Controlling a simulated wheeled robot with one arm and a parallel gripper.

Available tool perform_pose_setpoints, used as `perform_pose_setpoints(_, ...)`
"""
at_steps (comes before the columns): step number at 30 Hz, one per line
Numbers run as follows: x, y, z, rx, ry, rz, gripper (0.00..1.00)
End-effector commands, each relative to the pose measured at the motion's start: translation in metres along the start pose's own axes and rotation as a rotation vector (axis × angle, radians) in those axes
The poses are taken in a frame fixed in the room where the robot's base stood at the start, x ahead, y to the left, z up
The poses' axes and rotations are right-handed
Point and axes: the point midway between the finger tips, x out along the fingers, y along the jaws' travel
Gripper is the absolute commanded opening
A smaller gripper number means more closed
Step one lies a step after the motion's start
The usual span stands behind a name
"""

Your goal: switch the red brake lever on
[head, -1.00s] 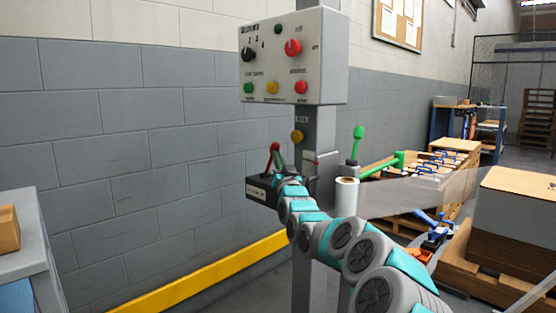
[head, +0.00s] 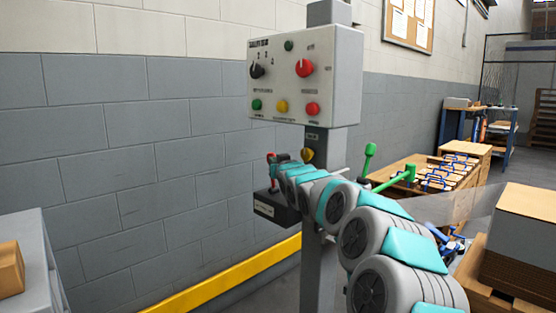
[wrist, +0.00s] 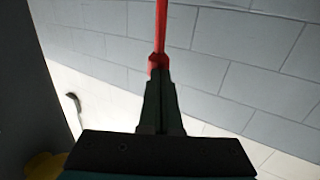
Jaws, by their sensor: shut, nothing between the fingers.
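The red brake lever (head: 271,163) stands up from a dark box (head: 277,210) on the grey post, below the control panel. In the wrist view the red lever shaft (wrist: 161,32) runs up from just beyond the fingertips. My gripper (wrist: 159,72) is shut, with its tips at the red part of the lever in that view. I cannot tell whether they touch. In the head view the fingers are hard to make out beside the lever.
The control panel (head: 304,75) with knobs and coloured buttons is above my arm. A yellow knob (head: 307,155) sits on the post (head: 322,250). A block wall (head: 130,130) stands behind. Green handles (head: 390,178), pallets and a cardboard box (head: 530,215) are at the right.

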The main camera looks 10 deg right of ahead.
Motion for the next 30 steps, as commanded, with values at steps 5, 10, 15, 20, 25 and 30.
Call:
perform_pose_setpoints(5,0.001,-0.005,-0.004,0.0,0.003,0.001,0.0)
perform_pose_setpoints(10,0.009,-0.012,-0.006,0.0,0.004,0.001,0.0)
perform_pose_setpoints(15,0.018,-0.016,-0.004,0.001,0.002,0.001,0.0)
perform_pose_setpoints(20,0.023,-0.019,-0.004,0.001,0.003,0.001,0.0)
perform_pose_setpoints(25,0.025,-0.02,-0.004,0.002,0.005,0.001,0.0)
perform_pose_setpoints(30,0.026,-0.021,-0.004,0.001,0.007,0.0,0.0)
